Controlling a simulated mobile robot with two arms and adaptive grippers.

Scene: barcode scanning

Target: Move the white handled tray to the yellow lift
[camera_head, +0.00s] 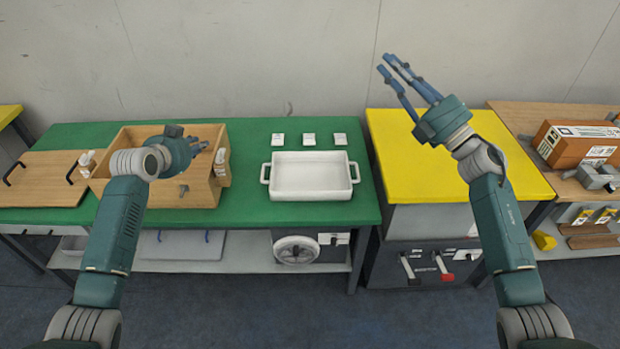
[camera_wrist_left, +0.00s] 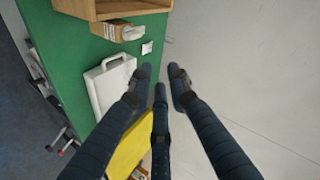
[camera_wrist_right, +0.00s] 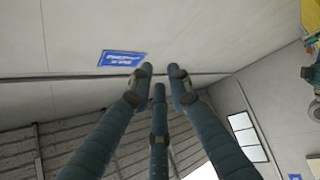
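The white handled tray (camera_head: 311,190) lies flat and empty on the green table, with a handle at its left and right ends. It also shows in part in the left wrist view (camera_wrist_left: 100,90). The yellow lift (camera_head: 455,180) stands to the right of the green table, with a clear top. My left gripper (camera_head: 203,146) is open and empty above the wooden box, left of the tray. My right gripper (camera_head: 405,75) is open and empty, raised above the back of the lift and pointing up. Neither gripper touches the tray.
A wooden box (camera_head: 200,190) stands on the green table (camera_head: 245,205), left of the tray. Three small white cards (camera_head: 309,139) lie behind the tray. A wooden board (camera_head: 40,185) lies at the far left. An orange box (camera_head: 572,148) stands on the right-hand wooden table.

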